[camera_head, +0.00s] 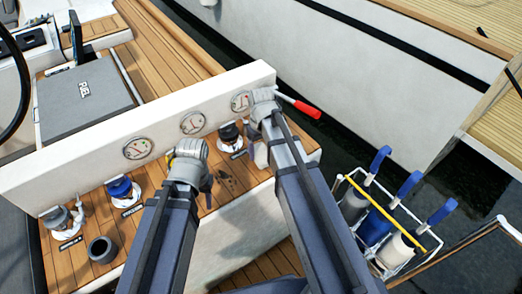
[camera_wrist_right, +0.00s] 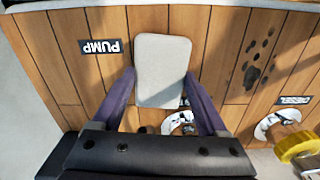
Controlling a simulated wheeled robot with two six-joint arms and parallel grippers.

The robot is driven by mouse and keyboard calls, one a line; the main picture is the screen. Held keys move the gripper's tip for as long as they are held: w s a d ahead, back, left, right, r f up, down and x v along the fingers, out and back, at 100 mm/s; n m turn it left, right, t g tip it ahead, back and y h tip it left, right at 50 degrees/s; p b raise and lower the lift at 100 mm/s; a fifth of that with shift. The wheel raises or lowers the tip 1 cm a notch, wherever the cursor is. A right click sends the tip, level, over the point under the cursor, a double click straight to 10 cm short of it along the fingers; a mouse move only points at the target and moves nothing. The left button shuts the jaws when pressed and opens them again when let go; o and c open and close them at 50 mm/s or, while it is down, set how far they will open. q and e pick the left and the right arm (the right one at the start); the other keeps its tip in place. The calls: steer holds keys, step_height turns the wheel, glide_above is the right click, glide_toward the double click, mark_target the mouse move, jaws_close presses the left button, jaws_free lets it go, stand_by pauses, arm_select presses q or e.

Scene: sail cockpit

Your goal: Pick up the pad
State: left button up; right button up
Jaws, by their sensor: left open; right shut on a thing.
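The pad (camera_wrist_right: 162,70) is a pale grey rounded rectangle. In the right wrist view it lies between the two fingers of my right gripper (camera_wrist_right: 160,84), which is shut on it, over the wooden deck strip. In the head view the pad (camera_head: 258,153) is a small pale patch, partly hidden by my right arm. I cannot tell whether it touches the wood. My left gripper (camera_head: 207,186) is open over the planks, left of the right one; its fingers are partly hidden by its own arm.
Dark spots (camera_wrist_right: 257,60) mark the planks near a PUMP label (camera_wrist_right: 101,47). Fittings with blue (camera_head: 120,189) and black (camera_head: 229,132) tops line the wood below a white wall with gauges (camera_head: 193,123). A red handle (camera_head: 302,107) sticks out. A rack (camera_head: 412,238) holds blue-handled items at right.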

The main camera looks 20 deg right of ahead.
mark_target(261, 152)
arm_select(q)
step_height(261, 152, up, 17)
steer(key=p, duration=1.7)
steer(key=shift+r, duration=0.15)
arm_select(e)
step_height(261, 152, up, 17)
steer(key=shift+r, duration=0.15)
